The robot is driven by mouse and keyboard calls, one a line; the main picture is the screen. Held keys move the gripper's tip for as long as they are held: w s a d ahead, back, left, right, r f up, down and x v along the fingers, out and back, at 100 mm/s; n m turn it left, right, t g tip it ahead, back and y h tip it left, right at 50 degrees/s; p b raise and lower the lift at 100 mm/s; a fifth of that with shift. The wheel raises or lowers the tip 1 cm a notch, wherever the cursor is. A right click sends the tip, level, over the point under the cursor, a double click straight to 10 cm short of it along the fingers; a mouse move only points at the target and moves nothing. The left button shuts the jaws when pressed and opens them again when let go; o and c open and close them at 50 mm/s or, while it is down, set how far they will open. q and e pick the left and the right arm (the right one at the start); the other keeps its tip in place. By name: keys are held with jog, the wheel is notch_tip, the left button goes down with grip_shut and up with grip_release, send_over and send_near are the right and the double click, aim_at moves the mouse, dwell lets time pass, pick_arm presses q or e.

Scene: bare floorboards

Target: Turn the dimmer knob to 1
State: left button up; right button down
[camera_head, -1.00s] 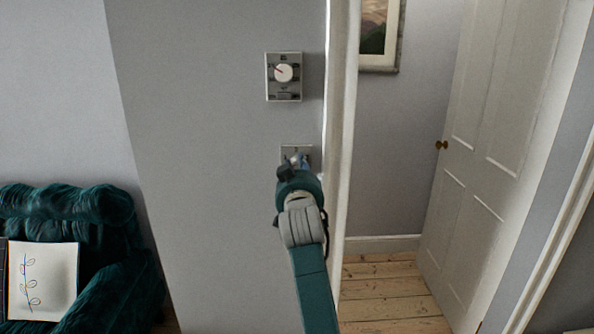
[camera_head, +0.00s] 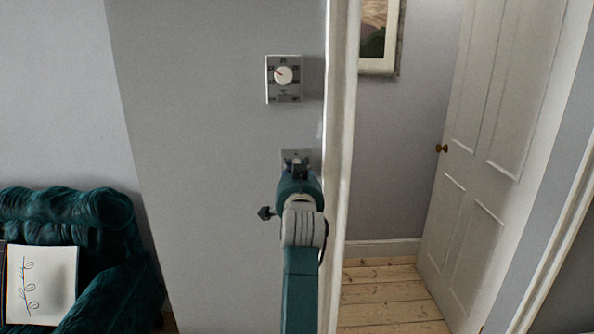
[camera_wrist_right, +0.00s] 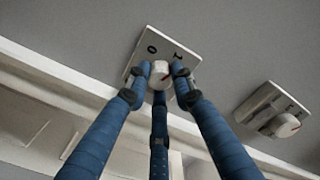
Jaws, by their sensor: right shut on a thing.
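The dimmer is a small light plate (camera_head: 288,153) on the grey wall, below a larger wall control. In the right wrist view its plate (camera_wrist_right: 172,46) shows the marks 0 and 1. A whitish round knob (camera_wrist_right: 160,71) stands out from it. My right gripper (camera_head: 297,165) is in front of the plate in the head view. In the right wrist view its blue fingers (camera_wrist_right: 160,77) are closed around the knob, and their tips partly cover it. The knob's exact pointing direction cannot be made out. My left gripper is not in view.
A wall control with a round white dial (camera_head: 284,75) is above the dimmer; its dial also shows in the right wrist view (camera_wrist_right: 284,125). A white door frame (camera_head: 337,150) stands just right of the dimmer. A green armchair (camera_head: 120,260) is at lower left, an open door (camera_head: 480,170) at right.

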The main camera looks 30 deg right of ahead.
jog(key=shift+r, duration=0.15)
jog(key=c, duration=1.5)
grip_release()
